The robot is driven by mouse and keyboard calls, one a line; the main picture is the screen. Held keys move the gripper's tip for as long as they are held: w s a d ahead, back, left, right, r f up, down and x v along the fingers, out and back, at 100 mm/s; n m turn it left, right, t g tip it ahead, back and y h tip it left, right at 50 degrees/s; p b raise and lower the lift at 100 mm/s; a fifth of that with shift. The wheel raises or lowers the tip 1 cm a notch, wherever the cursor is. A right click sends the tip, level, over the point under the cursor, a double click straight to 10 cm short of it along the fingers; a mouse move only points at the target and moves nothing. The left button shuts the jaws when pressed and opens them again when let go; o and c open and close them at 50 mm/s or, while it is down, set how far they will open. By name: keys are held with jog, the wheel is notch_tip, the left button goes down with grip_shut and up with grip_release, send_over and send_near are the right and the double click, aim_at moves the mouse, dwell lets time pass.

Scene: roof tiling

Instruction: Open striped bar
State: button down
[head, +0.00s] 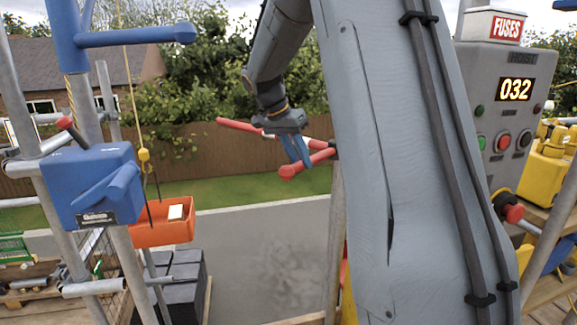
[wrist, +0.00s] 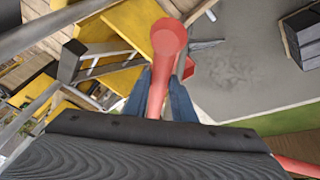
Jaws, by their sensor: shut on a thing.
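The striped bar shows in the head view as red lengths (head: 240,125) beside my gripper, in front of the fence, with a small pale patch near the jaws. A red, round-ended length (head: 306,163) points toward the lower left below the jaws. My gripper (head: 298,152) has blue fingers and is shut on this red piece. In the wrist view the red bar (wrist: 157,92) runs between the two blue fingers, and its round end faces the camera. Another red length (wrist: 297,167) shows at the lower right. The bar's far end is hidden behind my arm.
A blue hoist box (head: 95,185) and an orange tub (head: 165,233) hang at the left among scaffold poles. Dark stacked tiles (head: 178,285) stand below. A grey control panel (head: 505,120) reads 032 at right. Grey paving (head: 270,250) lies open below.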

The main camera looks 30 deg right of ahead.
jog(key=shift+w+m, duration=0.4)
jog(key=shift+w, duration=0.4)
jog(key=c, duration=1.8)
grip_release()
jog(key=o, duration=0.3)
jog(key=shift+d, duration=0.2)
jog(key=b+v, duration=0.1)
jog(key=v, duration=0.7)
jog(key=shift+w+a, duration=0.15)
jog(key=shift+a, duration=0.05)
jog(key=shift+f, duration=0.1)
